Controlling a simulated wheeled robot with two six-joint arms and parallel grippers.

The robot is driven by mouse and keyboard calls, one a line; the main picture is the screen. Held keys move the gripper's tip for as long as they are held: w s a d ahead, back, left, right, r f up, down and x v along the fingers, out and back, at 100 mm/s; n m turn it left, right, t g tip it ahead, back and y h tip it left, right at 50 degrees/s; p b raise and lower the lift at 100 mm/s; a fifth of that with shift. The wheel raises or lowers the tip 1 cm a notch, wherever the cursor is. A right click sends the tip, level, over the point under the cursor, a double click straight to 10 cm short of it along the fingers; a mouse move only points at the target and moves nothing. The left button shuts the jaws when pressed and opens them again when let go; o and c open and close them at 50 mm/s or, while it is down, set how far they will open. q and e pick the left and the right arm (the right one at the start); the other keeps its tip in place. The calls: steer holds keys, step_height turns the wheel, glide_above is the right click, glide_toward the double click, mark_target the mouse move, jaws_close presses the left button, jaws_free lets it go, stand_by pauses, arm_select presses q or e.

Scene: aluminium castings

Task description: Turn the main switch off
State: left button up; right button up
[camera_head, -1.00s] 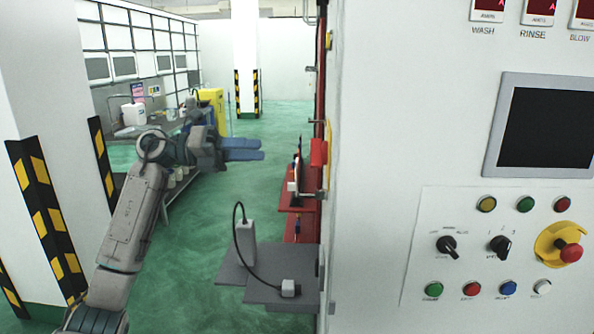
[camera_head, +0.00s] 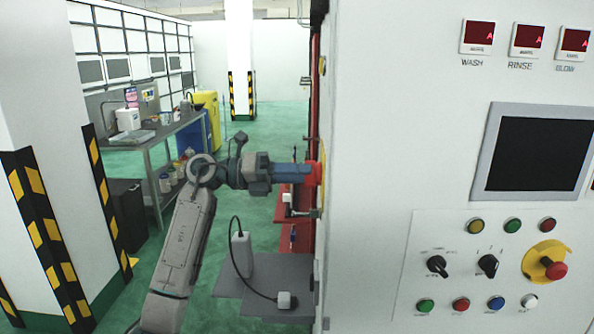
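The main switch appears as a red handle (camera_head: 313,173) on a yellow plate (camera_head: 323,170), seen nearly edge-on on the left side of the white cabinet. My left gripper (camera_head: 300,173) reaches in from the left, with its blue-grey fingers level and their tips at the red handle. The fingers overlap in this view, so I cannot tell whether they are closed on the handle or only beside it. The angle the handle is turned to cannot be read from here. My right gripper is not in view.
The white cabinet (camera_head: 380,130) fills the right side. Its front carries a dark screen (camera_head: 538,152) and a control panel (camera_head: 455,240) with knobs, buttons and a red emergency stop (camera_head: 555,269). A grey shelf (camera_head: 255,305) juts out below my gripper. Striped pillars stand left.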

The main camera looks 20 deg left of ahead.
arm_select(q)
steer(key=shift+c, duration=0.2)
jaws_close()
steer(key=shift+r+n+p, duration=0.2)
steer(key=shift+n+p, duration=0.45)
steer(key=shift+n, duration=0.65)
steer(key=shift+f+n, duration=0.15)
steer(key=shift+n, duration=0.15)
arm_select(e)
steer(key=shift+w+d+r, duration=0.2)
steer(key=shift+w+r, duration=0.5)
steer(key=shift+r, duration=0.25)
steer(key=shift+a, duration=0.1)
arm_select(q)
steer(key=shift+o, duration=0.2)
jaws_free()
